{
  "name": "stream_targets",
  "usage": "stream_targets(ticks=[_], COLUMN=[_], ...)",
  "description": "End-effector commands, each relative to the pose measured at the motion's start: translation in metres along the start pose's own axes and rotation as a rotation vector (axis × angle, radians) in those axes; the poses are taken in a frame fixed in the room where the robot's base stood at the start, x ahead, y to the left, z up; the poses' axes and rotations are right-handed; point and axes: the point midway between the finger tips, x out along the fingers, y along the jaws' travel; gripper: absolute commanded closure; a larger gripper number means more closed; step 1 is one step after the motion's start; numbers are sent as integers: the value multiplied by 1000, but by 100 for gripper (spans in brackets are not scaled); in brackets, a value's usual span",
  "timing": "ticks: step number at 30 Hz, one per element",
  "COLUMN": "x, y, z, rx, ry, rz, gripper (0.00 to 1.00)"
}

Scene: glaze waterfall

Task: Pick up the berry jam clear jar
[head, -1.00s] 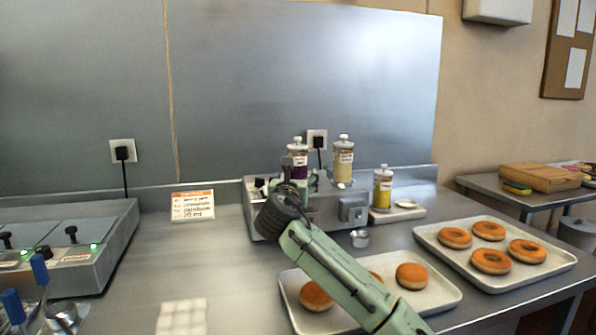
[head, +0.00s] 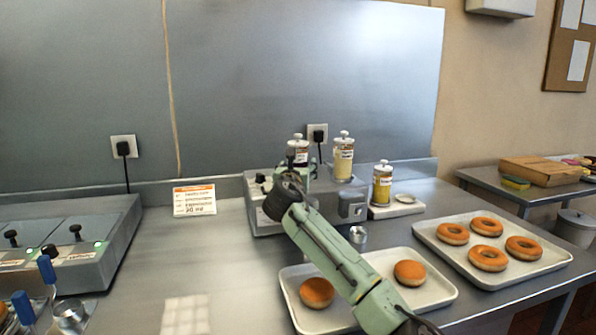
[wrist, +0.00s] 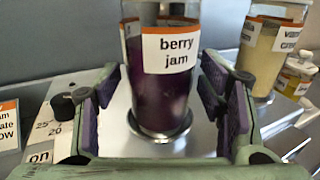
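The berry jam clear jar (wrist: 162,95) stands upright in the wrist view, with dark purple filling and a white "berry jam" label. In the head view its white lid and upper part (head: 298,148) show behind my arm; its lower part is hidden. My gripper (wrist: 165,92) is open, with one purple-padded finger on each side of the jar. A gap shows between the right finger and the jar; the left finger is close, and I cannot tell whether it touches. The jar stands on the metal dispenser unit (head: 264,222).
A pale cream jar (head: 343,160) stands just right of the berry jam jar. A yellow jar (head: 382,186) stands on a small tray further right. Doughnut trays (head: 440,290) (head: 555,268) lie in front and right. A sign (head: 194,200) and a control box (head: 95,275) are left.

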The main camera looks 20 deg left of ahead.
Motion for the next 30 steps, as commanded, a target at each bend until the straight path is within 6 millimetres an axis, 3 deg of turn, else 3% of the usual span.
stream_targets(ticks=[25, 30], x=[0, -1], y=[0, 0], z=[0, 2], rx=[0, 0], ry=[0, -3], rz=[0, 1], gripper=[96, 98])
